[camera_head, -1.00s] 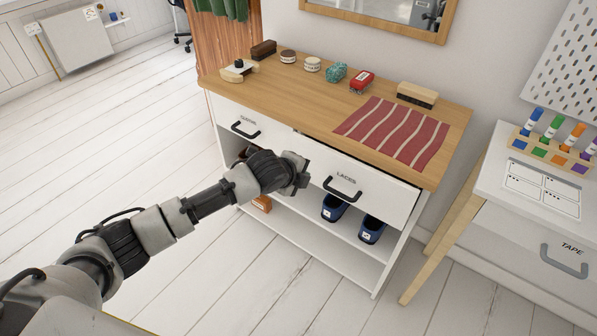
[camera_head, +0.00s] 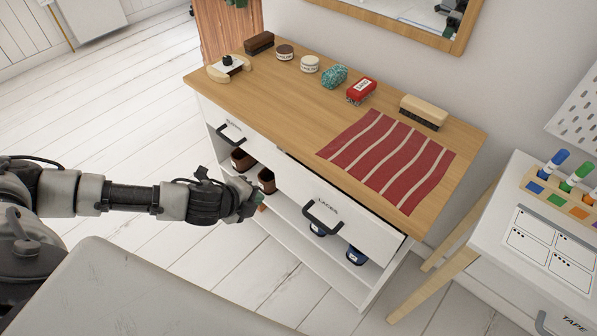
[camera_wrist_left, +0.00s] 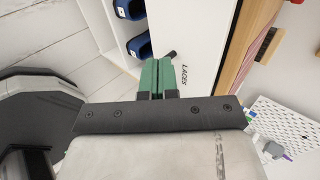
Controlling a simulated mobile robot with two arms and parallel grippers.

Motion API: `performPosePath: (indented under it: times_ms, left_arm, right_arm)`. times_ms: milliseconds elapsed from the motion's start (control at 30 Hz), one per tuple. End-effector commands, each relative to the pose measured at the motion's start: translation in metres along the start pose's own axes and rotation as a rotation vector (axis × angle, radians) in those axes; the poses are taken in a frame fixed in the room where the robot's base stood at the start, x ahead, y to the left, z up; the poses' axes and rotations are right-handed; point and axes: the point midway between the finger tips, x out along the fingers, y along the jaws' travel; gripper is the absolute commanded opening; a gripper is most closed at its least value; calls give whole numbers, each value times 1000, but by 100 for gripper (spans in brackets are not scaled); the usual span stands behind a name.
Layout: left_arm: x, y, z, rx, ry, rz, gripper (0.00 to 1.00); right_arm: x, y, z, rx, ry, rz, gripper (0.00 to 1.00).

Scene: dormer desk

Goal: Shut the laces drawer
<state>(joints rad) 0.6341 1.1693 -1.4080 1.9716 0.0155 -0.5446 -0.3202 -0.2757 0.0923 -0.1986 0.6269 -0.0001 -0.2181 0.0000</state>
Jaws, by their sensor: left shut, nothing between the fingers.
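The laces drawer (camera_head: 345,216), white with a dark bar handle (camera_head: 322,218), is in the right half of the cabinet in the head view. It stands out a little, with a dark gap under the tabletop edge. My left gripper (camera_head: 252,204) is shut and empty, left of and below the handle, in front of the cabinet. In the left wrist view, its green fingers (camera_wrist_left: 157,76) lie beside the laces drawer front (camera_wrist_left: 187,45). One end of the handle (camera_wrist_left: 170,54) shows just past the fingertips. I cannot tell if they touch. My right gripper is out of view.
Another drawer (camera_head: 235,128) with a handle is on the left. Shoes (camera_head: 357,255) stand on the shelf below. The wooden top holds a striped red cloth (camera_head: 390,160), brushes and tins. A white tape unit (camera_head: 500,235) stands at right.

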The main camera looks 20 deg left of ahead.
Motion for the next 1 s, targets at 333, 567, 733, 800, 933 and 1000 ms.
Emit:
performPosePath:
  times_ms: [333, 567, 733, 800, 933, 1000]
  left_arm:
    - [54, 1, -1, -1, 2, -1, 0]
    - [102, 1, -1, -1, 1, -1, 0]
    - [118, -19, 0, 0, 0, -2, 0]
    - [123, -23, 0, -2, 0, -1, 0]
    - [127, -26, 0, -1, 0, 0, 0]
    - [128, -27, 0, -1, 0, 0, 0]
  right_arm:
    - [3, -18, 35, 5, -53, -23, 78]
    - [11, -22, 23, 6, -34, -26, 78]
    - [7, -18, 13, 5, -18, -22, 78]
    - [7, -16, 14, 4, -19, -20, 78]
    - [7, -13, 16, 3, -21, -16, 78]
    - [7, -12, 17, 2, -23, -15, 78]
